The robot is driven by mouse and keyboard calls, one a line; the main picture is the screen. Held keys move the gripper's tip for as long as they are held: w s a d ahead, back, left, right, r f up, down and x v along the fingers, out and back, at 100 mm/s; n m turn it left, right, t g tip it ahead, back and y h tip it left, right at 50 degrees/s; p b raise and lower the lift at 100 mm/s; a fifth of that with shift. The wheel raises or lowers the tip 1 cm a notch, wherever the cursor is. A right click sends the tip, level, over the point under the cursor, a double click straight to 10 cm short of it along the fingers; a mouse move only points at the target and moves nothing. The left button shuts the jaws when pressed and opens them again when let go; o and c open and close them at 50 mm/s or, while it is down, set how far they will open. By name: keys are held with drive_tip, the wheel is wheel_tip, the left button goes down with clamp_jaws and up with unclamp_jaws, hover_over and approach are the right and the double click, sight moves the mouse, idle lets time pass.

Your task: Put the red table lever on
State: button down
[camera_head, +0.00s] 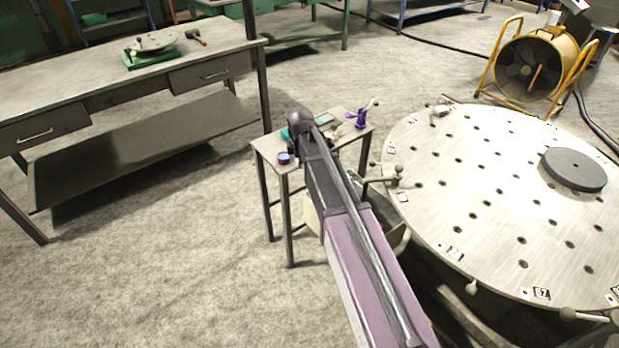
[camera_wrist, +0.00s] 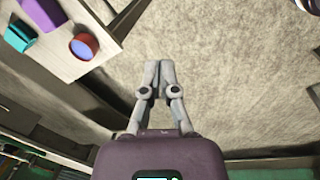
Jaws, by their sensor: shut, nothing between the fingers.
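I cannot pick out a lever that is clearly red. A small red-handled item (camera_head: 196,38) lies on the workbench at upper left, beside a green-based device with a grey disc (camera_head: 155,42). A purple piece with a pale lever arm (camera_head: 360,118) stands on the small table. The round metal table (camera_head: 470,190) has several pale ball-ended levers at its rim, one near the small table (camera_head: 392,176). My gripper (camera_wrist: 160,70) is shut and empty, above the floor in the wrist view. In the head view my arm reaches over the small table and its fingers are hidden.
The small table (camera_head: 265,150) carries a round red-and-blue piece (camera_head: 284,158), which also shows in the wrist view (camera_wrist: 84,46) near a teal piece (camera_wrist: 18,38). A grey disc (camera_head: 574,169) lies on the round table. A yellow fan (camera_head: 530,68) stands behind. Floor at lower left is clear.

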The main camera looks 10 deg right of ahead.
drive_tip(key=shift+w+a+f+n, duration=0.1)
drive_tip(key=shift+w+a+n, duration=0.15)
drive_tip(key=shift+w+n, duration=0.25)
drive_tip(key=shift+w+f, duration=0.1)
drive_tip(key=shift+f, duration=0.05)
drive_tip(key=w+d+f+b, duration=0.1)
drive_tip(key=d+f+b, duration=0.2)
drive_tip(key=f+b, duration=0.5)
drive_tip(key=shift+w+d+b, duration=0.25)
drive_tip(key=shift+d+b, duration=0.05)
drive_tip(key=shift+d, duration=0.05)
idle(1.0)
drive_tip(key=shift+a, duration=0.1)
idle(0.4)
